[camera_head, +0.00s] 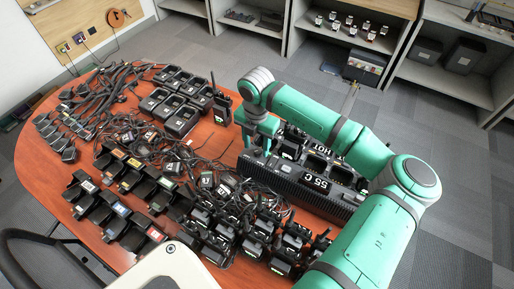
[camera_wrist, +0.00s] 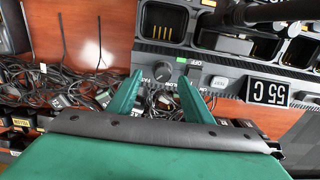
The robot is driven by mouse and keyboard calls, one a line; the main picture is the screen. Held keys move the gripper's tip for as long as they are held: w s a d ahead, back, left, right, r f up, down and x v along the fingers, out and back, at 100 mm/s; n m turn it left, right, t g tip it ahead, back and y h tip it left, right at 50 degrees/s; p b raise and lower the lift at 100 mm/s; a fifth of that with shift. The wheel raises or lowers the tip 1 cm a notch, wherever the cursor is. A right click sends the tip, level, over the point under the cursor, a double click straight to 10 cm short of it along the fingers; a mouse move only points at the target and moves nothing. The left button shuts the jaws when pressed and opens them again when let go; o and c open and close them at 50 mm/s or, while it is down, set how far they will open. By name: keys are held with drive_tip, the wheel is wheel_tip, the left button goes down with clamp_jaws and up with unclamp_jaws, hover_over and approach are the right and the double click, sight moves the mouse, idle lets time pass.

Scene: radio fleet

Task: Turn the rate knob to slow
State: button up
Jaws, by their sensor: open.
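The rate knob (camera_wrist: 162,71) is a round dark grey knob on the front panel of a black multi-bay charger (camera_wrist: 225,72). Small lettering stands beside the knob, too small to read surely, and I cannot tell its exact pointer direction. My gripper (camera_wrist: 158,88) is open, its two green fingers pointing at the panel. The knob lies just beyond and between the fingertips; I see no clear contact. In the head view my gripper (camera_head: 258,135) is at the left end of the charger (camera_head: 300,185), and the knob is hidden there.
A green-lit switch (camera_wrist: 194,62) and a white button (camera_wrist: 219,82) sit right of the knob, with a "55 C" display (camera_wrist: 268,92) farther right. Radios and chargers crowd the wooden table (camera_head: 60,190).

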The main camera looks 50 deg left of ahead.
drive_tip(key=shift+w+d+f, duration=0.1)
drive_tip(key=shift+w+f, duration=0.05)
drive_tip(key=shift+f, duration=0.4)
drive_tip(key=shift+w+f, duration=0.15)
drive_tip(key=shift+f, duration=0.4)
drive_tip(key=c, duration=1.1)
drive_tip(key=shift+o, duration=0.2)
